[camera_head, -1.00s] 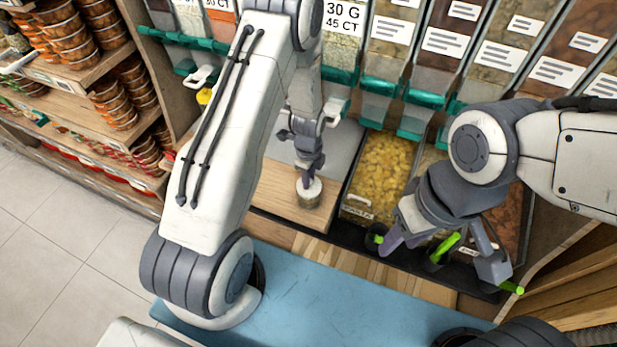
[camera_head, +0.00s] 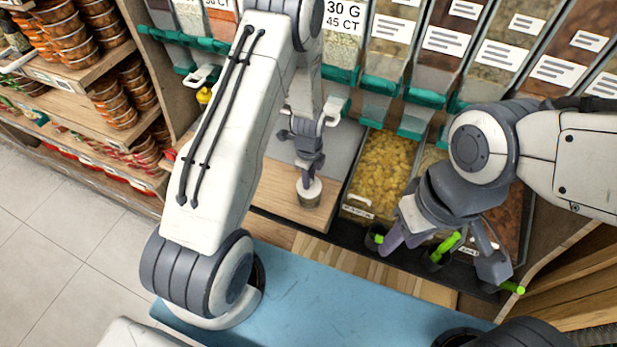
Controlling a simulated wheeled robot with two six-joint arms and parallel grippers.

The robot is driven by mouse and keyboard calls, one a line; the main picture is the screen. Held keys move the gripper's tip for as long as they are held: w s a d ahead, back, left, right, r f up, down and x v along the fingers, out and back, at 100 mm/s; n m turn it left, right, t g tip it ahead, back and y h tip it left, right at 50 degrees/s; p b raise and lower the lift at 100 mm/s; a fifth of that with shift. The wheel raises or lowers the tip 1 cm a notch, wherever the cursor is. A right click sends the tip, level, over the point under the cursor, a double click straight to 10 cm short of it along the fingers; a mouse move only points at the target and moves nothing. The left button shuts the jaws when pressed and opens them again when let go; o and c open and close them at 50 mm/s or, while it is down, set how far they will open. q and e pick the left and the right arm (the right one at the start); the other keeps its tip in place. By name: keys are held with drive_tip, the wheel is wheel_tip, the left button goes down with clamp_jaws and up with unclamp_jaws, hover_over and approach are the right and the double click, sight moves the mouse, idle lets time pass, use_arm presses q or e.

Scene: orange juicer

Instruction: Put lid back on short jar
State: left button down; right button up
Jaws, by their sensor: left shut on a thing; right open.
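A short jar (camera_head: 308,201) with a pale lid (camera_head: 311,187) on its top stands on the light wooden board (camera_head: 275,196). My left gripper (camera_head: 308,183) points down from above and is shut on the lid, which sits at the jar's rim. Whether the lid is fully seated cannot be told at this size. My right gripper (camera_head: 440,258) is open and empty, off to the right in front of the bulk bins.
A bin of yellow pieces (camera_head: 383,165) stands right of the board. Green scoop handles (camera_head: 447,246) lie near my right gripper. Dispensers with green fittings line the back. Shelves of jars (camera_head: 75,40) stand at left. A blue surface (camera_head: 310,300) is in front.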

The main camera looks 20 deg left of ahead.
idle(0.4)
use_arm(q)
drive_tip(key=shift+c, duration=0.6)
unclamp_jaws()
drive_tip(key=shift+r, duration=0.1)
drive_tip(key=shift+r+p, duration=1.65)
drive_tip(key=shift+r, duration=0.35)
drive_tip(key=shift+r+p, duration=1.05)
drive_tip(key=shift+r, duration=0.35)
clamp_jaws()
